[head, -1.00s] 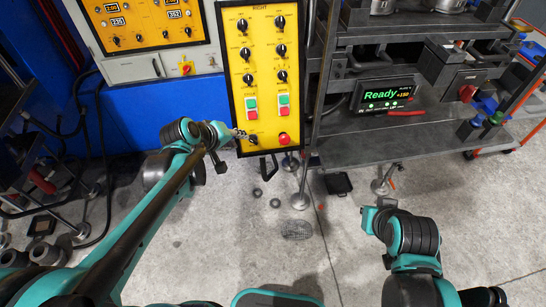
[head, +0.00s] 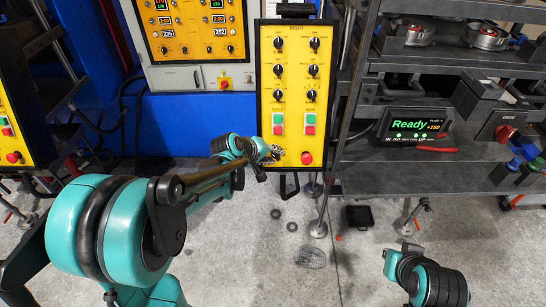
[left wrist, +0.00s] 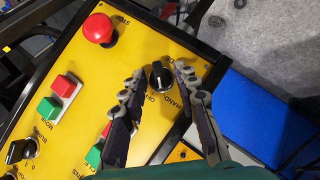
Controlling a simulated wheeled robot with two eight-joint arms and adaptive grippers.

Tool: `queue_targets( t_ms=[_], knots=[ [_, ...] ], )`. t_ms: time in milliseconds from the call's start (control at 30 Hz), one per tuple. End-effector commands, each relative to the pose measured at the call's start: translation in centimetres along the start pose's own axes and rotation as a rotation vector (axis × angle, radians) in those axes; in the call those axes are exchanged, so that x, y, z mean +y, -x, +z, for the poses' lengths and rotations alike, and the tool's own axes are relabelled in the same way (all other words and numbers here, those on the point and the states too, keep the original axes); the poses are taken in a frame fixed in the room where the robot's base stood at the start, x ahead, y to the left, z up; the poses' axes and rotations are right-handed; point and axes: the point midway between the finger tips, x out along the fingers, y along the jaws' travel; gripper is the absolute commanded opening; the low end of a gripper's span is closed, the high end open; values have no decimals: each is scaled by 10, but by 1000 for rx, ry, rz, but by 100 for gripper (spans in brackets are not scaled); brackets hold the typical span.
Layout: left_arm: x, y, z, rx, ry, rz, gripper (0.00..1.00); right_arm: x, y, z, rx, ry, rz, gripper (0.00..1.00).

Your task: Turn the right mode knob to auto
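The yellow control panel (head: 292,75) marked RIGHT stands upright ahead in the head view. The black mode knob (left wrist: 160,76), with a pale pointer line, sits on its lower part; lettering beside it includes HAND. In the left wrist view it lies between the fingertips of my left gripper (left wrist: 158,73), which is open with one finger on each side. I cannot tell whether the fingers touch it. In the head view my left gripper (head: 270,156) covers the knob at the panel's lower left. My right arm is at lower right; its fingers cannot be made out.
A red mushroom button (head: 307,158) sits right of the knob, with green and red push buttons (head: 309,124) above. A steel rack (head: 400,180) with a Ready display (head: 417,124) stands to the right. Another yellow panel (head: 8,130) is at far left.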

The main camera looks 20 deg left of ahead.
Motion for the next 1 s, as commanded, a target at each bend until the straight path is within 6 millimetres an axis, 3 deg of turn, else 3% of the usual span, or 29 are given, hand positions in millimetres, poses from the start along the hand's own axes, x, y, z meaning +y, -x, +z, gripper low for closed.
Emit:
queue_targets(
  t_ms=[133,233,267,667,1000],
  knots=[
    [0,0,0,0,0,0,30,0,0,0,0,0,0,0],
    [0,1,0,0,0,0,4,0,0,0,0,0,0,0],
    [0,1,0,0,0,0,0,0,0,0,0,0,0,0],
    [2,1,0,0,-36,-30,0,0,4,-3,0,0,0,0],
    [7,2,0,-3,-217,-181,0,0,20,-14,0,0,0,0]
  ],
)
